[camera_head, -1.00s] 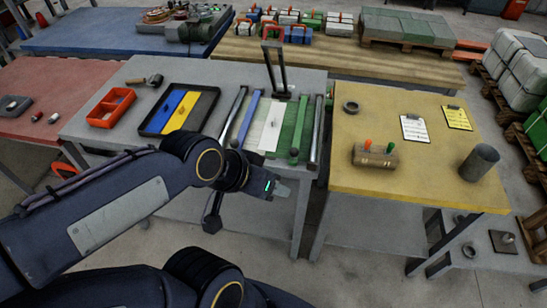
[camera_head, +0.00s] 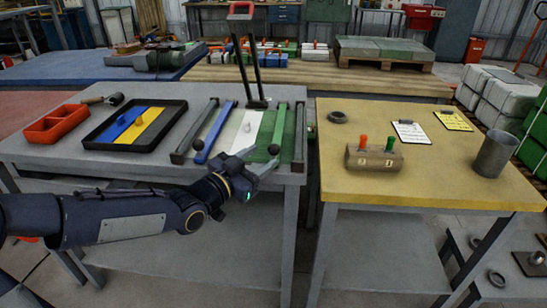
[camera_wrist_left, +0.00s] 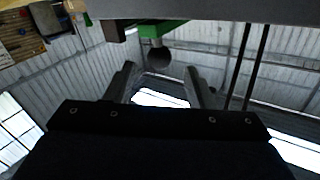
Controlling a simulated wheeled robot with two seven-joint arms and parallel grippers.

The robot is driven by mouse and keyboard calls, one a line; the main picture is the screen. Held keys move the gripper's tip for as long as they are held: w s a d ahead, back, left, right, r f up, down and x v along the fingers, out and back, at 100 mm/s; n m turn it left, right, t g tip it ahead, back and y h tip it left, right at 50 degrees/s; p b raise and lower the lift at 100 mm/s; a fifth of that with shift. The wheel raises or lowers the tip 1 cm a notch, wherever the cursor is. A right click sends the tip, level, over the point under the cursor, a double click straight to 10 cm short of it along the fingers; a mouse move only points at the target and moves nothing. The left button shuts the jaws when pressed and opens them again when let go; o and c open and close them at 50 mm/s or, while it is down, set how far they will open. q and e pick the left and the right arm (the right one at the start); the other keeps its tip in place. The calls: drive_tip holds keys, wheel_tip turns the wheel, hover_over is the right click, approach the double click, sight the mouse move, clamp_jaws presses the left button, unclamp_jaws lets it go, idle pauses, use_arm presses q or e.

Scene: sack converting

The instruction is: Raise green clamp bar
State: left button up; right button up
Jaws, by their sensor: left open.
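The green clamp bar (camera_head: 281,122) lies along the right side of the press bed on the grey table, with a dark ball knob (camera_head: 273,149) at its near end. My left gripper (camera_head: 258,161) is open and empty at the table's front edge, just in front of the knob. In the left wrist view the green bar's end (camera_wrist_left: 160,30) and the ball knob (camera_wrist_left: 159,56) appear beyond and between the spread fingers (camera_wrist_left: 161,72). I see no contact with the knob. My right gripper is out of view.
The blue clamp bar (camera_head: 215,131) lies left of a white sheet (camera_head: 244,132), on the same bed. A black tray (camera_head: 103,135) and a red bin (camera_head: 57,124) are left. A yellow table (camera_head: 430,170) stands right.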

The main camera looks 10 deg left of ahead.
sight(269, 152)
use_arm(q)
drive_tip(key=x, duration=0.6)
drive_tip(key=shift+s, duration=0.1)
clamp_jaws()
